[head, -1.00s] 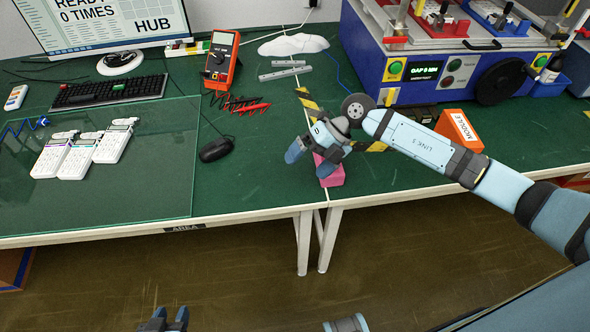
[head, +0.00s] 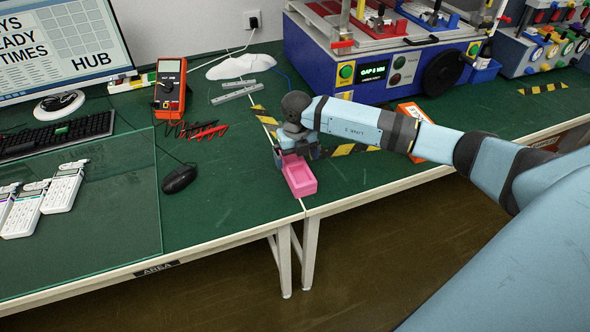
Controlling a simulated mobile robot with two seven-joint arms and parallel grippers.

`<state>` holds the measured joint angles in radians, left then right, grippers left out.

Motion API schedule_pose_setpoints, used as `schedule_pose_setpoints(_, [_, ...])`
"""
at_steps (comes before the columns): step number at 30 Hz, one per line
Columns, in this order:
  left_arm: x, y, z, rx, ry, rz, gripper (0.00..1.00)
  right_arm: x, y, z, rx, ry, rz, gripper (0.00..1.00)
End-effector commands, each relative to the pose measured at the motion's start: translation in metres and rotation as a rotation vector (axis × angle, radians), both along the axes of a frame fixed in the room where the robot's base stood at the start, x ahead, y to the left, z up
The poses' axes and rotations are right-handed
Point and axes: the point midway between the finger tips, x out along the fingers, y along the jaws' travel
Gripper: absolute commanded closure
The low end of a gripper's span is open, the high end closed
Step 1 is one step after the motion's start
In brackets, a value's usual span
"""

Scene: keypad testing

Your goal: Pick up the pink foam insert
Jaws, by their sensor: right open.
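The pink foam insert (head: 300,178) is a small open-topped block on the green table, close to the seam between the two table halves and near the front edge. My right gripper (head: 286,162) is open, pointing down at the insert's far end, with its fingers close around or beside that end. Whether the fingers touch the insert cannot be told, because the gripper and wrist partly hide the far end. My left gripper is out of view.
A black mouse (head: 179,179) and a glass sheet (head: 110,235) with white keypads (head: 63,188) lie to the left. A red multimeter (head: 170,88) stands behind. An orange box (head: 414,112) is partly behind my right arm. A blue machine (head: 330,70) stands at the back.

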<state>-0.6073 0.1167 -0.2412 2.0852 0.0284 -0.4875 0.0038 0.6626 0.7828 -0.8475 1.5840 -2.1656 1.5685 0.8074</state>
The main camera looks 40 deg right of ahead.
Motion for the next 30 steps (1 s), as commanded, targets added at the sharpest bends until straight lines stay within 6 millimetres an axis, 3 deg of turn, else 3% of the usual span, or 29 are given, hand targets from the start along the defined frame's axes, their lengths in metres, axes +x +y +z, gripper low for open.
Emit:
schedule_pose_setpoints(5, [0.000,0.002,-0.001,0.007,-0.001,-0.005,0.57,0.000,0.001,-0.012,0.002,0.003,0.000,0.01])
schedule_pose_setpoints(13, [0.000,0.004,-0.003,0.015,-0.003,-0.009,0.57,0.003,0.002,-0.050,0.003,0.002,0.000,0.01])
schedule_pose_setpoints(20, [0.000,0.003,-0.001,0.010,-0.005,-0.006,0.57,0.003,0.002,-0.054,0.001,0.001,0.000,0.01])
schedule_pose_setpoints(21, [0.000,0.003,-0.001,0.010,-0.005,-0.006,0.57,0.003,0.002,-0.054,0.001,0.001,0.000,0.03])
schedule_pose_setpoints(27, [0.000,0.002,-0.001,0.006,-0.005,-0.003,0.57,0.003,0.002,-0.054,0.001,0.001,0.000,0.49])
schedule_pose_setpoints(30, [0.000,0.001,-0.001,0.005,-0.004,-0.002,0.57,0.003,0.002,-0.054,0.001,0.001,0.000,0.54])
